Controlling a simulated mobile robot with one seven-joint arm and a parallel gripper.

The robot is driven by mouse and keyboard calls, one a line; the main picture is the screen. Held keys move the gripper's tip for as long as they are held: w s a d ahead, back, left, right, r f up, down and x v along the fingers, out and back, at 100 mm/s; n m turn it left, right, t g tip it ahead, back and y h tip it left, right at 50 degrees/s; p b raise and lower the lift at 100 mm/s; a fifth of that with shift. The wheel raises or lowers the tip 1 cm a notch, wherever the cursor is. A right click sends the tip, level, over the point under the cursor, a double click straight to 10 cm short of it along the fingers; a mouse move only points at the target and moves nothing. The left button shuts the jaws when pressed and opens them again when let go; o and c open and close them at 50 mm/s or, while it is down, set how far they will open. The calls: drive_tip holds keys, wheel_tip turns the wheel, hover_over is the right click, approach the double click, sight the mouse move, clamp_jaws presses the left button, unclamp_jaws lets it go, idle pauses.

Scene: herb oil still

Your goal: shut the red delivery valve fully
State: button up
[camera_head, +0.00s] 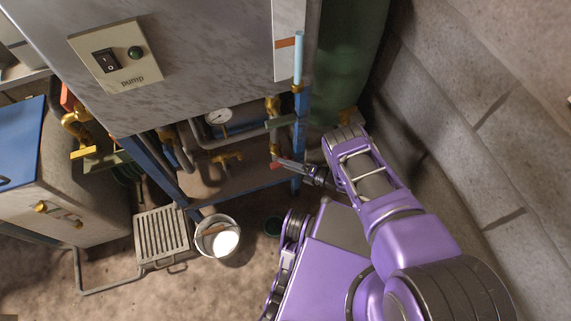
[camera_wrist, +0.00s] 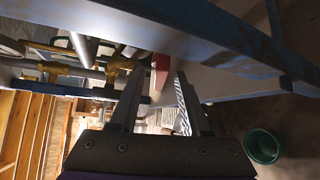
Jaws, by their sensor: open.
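A small red handle (camera_head: 275,165), which looks like the red delivery valve, sits low on the vertical brass and grey pipework under the pump cabinet. My gripper (camera_head: 284,163) reaches in from the right, with its tips close beside the handle. In the wrist view the red handle (camera_wrist: 160,72) shows between and just beyond the tips of my gripper (camera_wrist: 159,78). The jaws are open and apart. I cannot tell whether either finger touches the handle. Most of the valve body is hidden, so its setting is unclear.
A blue frame post (camera_head: 299,150) stands right beside my gripper. A green lever (camera_head: 282,121) is above, with a gauge (camera_head: 218,117) and brass tap (camera_head: 226,158) to the left. A white bucket (camera_head: 218,238) and grating (camera_head: 162,235) are on the floor. A stone wall bounds the right.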

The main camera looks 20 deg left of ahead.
drive_tip(key=shift+a+f, duration=0.15)
drive_tip(key=shift+a, duration=0.3)
drive_tip(key=shift+c, duration=0.2)
clamp_jaws()
drive_tip(key=shift+m+y, duration=0.4)
drive_tip(key=shift+y, duration=0.2)
drive_tip(key=shift+o, duration=0.2)
unclamp_jaws()
